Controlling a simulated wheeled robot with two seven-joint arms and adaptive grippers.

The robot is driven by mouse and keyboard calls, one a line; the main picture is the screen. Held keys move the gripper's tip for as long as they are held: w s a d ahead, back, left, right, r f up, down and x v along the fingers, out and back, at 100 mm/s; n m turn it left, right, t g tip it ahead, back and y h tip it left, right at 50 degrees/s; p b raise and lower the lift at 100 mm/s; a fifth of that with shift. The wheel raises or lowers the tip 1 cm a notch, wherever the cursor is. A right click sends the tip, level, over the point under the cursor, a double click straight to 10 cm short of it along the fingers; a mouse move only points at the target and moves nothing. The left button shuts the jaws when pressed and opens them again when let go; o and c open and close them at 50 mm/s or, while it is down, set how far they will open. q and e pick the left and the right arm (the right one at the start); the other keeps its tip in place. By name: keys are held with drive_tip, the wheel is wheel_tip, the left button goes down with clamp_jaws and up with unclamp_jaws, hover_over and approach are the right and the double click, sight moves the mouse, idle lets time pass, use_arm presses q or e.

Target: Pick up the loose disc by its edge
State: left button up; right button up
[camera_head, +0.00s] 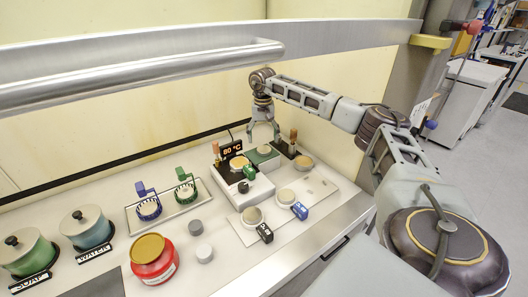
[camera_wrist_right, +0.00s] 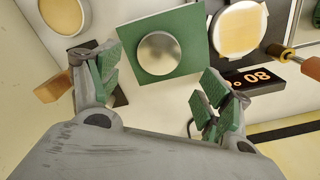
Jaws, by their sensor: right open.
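A round silvery disc (camera_wrist_right: 160,53) lies flat on a green square pad (camera_wrist_right: 196,63) in the wrist view. In the head view the disc (camera_head: 264,149) is small, on the pad behind the middle of the bench fixtures. My right gripper (camera_head: 263,137) points down just above it. In the wrist view my right gripper (camera_wrist_right: 160,80) has its green-padded fingers spread wide, one to each side of the pad and disc, with nothing between them. Whether the fingertips are at disc height cannot be told. My left gripper is out of view.
Another round piece (camera_head: 303,162) is to the right. A red jar (camera_head: 153,259) and lidded pots (camera_head: 88,227) stand left. A metal sash bar (camera_head: 150,72) crosses above.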

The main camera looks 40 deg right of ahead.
sight(264, 149)
drive_tip(key=f, duration=0.3)
drive_tip(key=shift+s+f, duration=0.25)
drive_tip(key=shift+s, duration=0.15)
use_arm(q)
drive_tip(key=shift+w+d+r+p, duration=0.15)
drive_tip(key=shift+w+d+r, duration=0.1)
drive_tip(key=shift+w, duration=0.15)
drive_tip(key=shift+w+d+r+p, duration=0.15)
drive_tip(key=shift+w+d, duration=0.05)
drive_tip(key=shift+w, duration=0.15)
use_arm(e)
drive_tip(key=shift+f, duration=0.6)
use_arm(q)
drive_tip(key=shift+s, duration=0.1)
use_arm(e)
drive_tip(key=shift+c, duration=0.4)
drive_tip(key=c, duration=1.1)
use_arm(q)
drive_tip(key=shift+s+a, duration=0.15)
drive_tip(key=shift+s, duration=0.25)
use_arm(e)
drive_tip(key=shift+r, duration=0.1)
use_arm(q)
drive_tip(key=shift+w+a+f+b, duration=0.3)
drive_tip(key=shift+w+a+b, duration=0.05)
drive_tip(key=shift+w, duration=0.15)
use_arm(e)
wheel_tip(264, 149, up, 10)
drive_tip(key=shift+f, duration=0.1)
